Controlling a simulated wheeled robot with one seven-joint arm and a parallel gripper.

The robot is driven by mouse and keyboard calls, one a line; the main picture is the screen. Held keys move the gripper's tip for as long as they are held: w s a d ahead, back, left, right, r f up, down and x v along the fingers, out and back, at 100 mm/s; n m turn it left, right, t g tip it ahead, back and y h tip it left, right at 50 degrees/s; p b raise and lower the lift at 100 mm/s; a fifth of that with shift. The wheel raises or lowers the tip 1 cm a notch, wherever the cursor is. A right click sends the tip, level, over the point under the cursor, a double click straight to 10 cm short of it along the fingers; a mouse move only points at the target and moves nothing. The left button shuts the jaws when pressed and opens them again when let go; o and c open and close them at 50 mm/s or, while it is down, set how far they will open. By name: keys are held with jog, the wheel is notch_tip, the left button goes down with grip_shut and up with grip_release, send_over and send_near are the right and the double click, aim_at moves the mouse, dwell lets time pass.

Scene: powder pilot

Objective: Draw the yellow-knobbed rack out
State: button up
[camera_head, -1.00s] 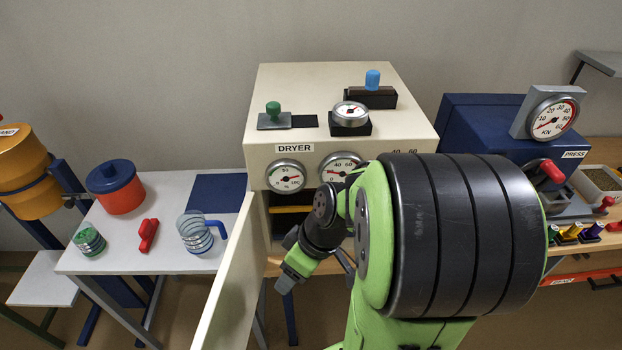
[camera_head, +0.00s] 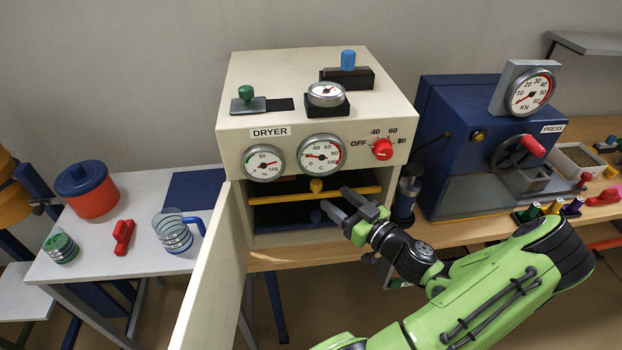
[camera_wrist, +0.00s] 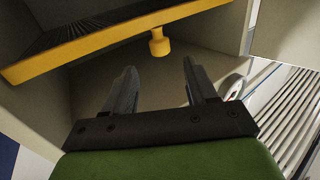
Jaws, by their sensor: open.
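The dryer (camera_head: 232,140) stands with its door (camera_head: 215,270) swung open to the left. Inside, the yellow-knobbed rack (camera_head: 275,198) has a yellow front bar with a round knob (camera_head: 316,185) at its middle. In the wrist view the rack (camera_wrist: 95,42) shows dark slats behind the yellow bar, and its knob (camera_wrist: 158,44) sticks out. My gripper (camera_head: 336,199) is open and empty at the dryer's mouth, right of the knob in the head view. In the wrist view the knob lies just beyond the gap between my fingertips (camera_wrist: 159,66), apart from both.
A lower rack with a blue knob (camera_head: 316,216) sits below, partly hidden by my gripper. A dark cylinder (camera_head: 405,198) stands between the dryer and the blue press (camera_head: 455,140). A table (camera_head: 130,267) on the left holds a red pot (camera_head: 95,202) and a coil-ringed jug (camera_head: 172,235).

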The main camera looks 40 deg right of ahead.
aim_at(312, 180)
jog(key=w+p, duration=0.1)
jog(key=w, duration=0.9)
jog(key=shift+w, duration=0.15)
grip_shut()
